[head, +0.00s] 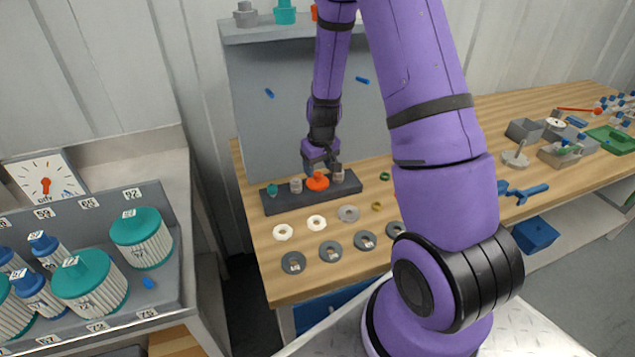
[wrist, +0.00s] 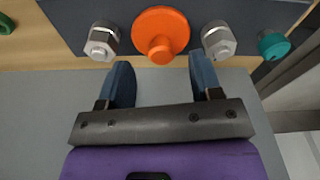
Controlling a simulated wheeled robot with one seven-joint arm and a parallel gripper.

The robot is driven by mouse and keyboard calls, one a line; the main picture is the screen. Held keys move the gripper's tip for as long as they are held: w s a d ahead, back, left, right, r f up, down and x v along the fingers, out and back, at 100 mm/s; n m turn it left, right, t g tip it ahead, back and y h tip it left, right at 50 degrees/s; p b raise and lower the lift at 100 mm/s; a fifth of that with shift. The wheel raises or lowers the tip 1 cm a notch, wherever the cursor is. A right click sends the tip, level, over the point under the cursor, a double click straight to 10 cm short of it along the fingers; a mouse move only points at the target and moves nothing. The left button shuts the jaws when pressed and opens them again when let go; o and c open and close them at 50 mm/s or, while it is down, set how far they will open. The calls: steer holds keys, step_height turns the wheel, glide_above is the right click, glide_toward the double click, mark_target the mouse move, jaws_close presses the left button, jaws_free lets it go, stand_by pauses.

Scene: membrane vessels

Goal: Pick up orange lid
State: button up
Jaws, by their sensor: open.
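The orange lid (head: 317,182) sits on a dark rack (head: 278,203) at the back edge of the wooden table. In the wrist view the orange lid (wrist: 160,34) is a round disc with a small raised knob, just beyond my fingertips. My gripper (head: 320,164) hangs at the rack, close over the lid. In the wrist view my gripper (wrist: 158,72) is open and empty, its two blue-grey fingers apart and pointing at the lid, with the lid lying between their lines. Whether a finger touches the lid cannot be told.
On the rack, metal fittings stand close on both sides of the lid, left (wrist: 102,41) and right (wrist: 218,41). A teal fitting (wrist: 273,44) stands farther right. White and grey rings (head: 316,223) lie on the table in front of the rack. A grey panel (head: 260,130) rises behind.

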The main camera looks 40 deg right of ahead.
mark_target(318, 173)
steer(key=shift+w+a+f, duration=0.1)
steer(key=shift+w+f, duration=0.05)
steer(key=shift+f, duration=1.45)
steer(key=c, duration=1)
steer(key=shift+r, duration=0.1)
